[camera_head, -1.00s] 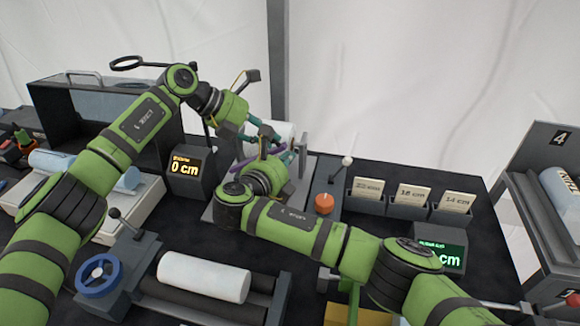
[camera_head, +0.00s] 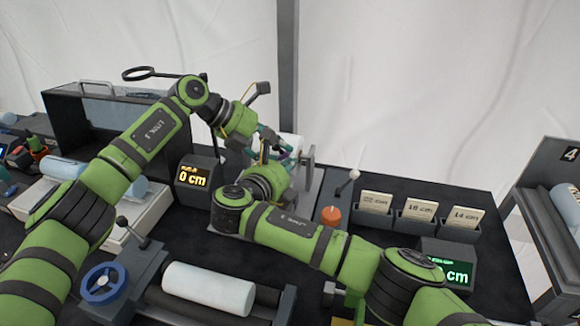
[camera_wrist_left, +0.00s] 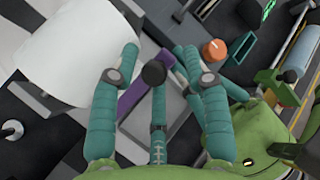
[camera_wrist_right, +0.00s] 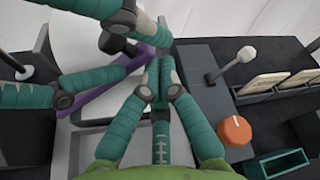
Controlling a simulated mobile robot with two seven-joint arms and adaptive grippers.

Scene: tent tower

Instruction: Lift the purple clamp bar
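The purple clamp bar (camera_wrist_left: 133,97) lies slanted beside a white roll, and a black knob (camera_wrist_left: 153,73) stands over it in the left wrist view. The bar also shows in the right wrist view (camera_wrist_right: 92,101), partly covered by teal fingers. My left gripper (camera_wrist_left: 158,50) is open, with its fingers apart on both sides of the knob. I cannot tell whether they touch it. My right gripper (camera_wrist_right: 158,62) has its fingertips together close to the bar and the left fingers. I see nothing clearly held between them. In the head view the grippers hide most of the bar.
The white roll (camera_wrist_left: 70,50) is close beside the left fingers. An orange knob (camera_head: 331,215) and a white-tipped lever (camera_head: 354,175) stand right of the grippers. Card holders (camera_head: 415,213) and a green display (camera_head: 447,268) are farther right. A 0 cm display (camera_head: 195,180) stands left.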

